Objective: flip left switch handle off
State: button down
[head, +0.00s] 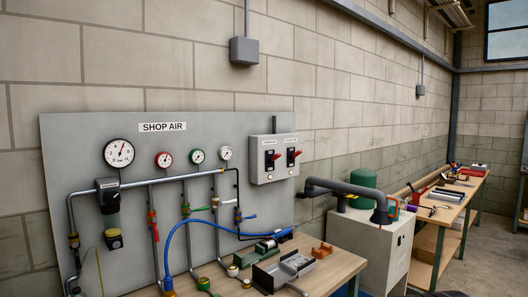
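A grey switch box (258,176) is fixed at the right part of the grey wall panel. It carries two black switches side by side, each with a red handle. The left switch handle (274,156) sticks out from its switch towards the right. The right switch handle (295,153) looks much the same beside it. The small labels on the box are too small to read, and I cannot tell on or off for sure. My gripper does not show in the head view.
The grey panel (75,140) also holds several gauges, pipes and a blue hose (185,228). A wooden bench (330,270) stands below with a metal tray (283,271) on it. A light cabinet (365,245) with a dark bent pipe (345,187) stands to the right.

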aim_at(277, 156)
jog(key=i+l+u, duration=0.15)
jog(key=i+l, duration=0.6)
jog(key=i+l+u, duration=0.15)
jog(key=i+l, duration=0.7)
jog(key=i+l+u, duration=0.15)
jog(key=i+l, duration=0.7)
jog(key=l+z, duration=0.1)
jog(key=l, duration=0.15)
jog(key=j+u, duration=0.1)
